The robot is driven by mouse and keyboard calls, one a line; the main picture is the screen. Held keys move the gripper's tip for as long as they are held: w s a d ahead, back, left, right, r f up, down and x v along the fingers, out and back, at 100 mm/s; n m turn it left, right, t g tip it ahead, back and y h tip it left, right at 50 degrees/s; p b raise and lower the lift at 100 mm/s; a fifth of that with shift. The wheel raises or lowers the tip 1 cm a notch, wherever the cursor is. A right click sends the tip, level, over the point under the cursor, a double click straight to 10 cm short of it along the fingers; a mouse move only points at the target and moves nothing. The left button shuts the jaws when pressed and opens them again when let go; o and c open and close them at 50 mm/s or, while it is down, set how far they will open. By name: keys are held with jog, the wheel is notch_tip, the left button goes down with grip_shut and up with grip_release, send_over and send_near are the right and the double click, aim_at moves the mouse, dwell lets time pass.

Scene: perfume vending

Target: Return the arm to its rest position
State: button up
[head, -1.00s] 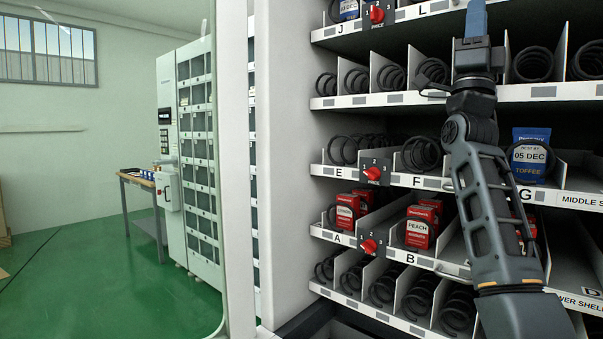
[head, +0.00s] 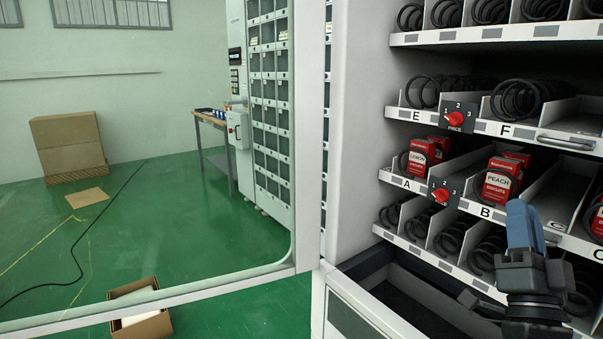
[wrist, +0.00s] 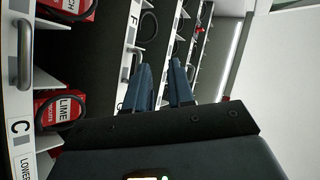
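My gripper (head: 522,212) is at the lower right of the head view, in front of the lower shelves of the vending machine. In the wrist view its two blue fingers (wrist: 160,68) stand apart with nothing between them. My arm behind the wrist is mostly out of the head view. The vending machine's lower shelf (head: 468,205) holds red boxes, with a lemon box (head: 417,163) in lane A and a peach box (head: 497,187) in lane B. A lime box (wrist: 60,111) shows in the wrist view beside the C label.
The machine's white side panel and frame (head: 310,140) stand left of the shelves. A red price knob (head: 441,195) and a shelf handle (head: 566,143) stick out. Open green floor (head: 220,265) lies to the left, with an open carton (head: 140,318) and a large box (head: 68,147).

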jog(key=s+a+f+n+g+y, duration=0.2)
jog(key=s+a+f+n, duration=0.15)
jog(key=s+f, duration=0.55)
jog(key=s+a+f+n+g+y, duration=0.2)
jog(key=s+a+f+g, duration=0.15)
jog(key=s+f, duration=0.5)
jog(key=s+a+n+g+y, duration=0.1)
jog(key=s+a+n+g, duration=0.1)
jog(key=s, duration=1)
jog(key=s+a+n+g+y+p, duration=0.1)
jog(key=s+a+n+g, duration=0.1)
jog(key=s, duration=1)
jog(key=shift+s+a+n+g+y, duration=0.3)
jog(key=shift+n+g+y, duration=0.15)
jog(key=shift+g, duration=0.2)
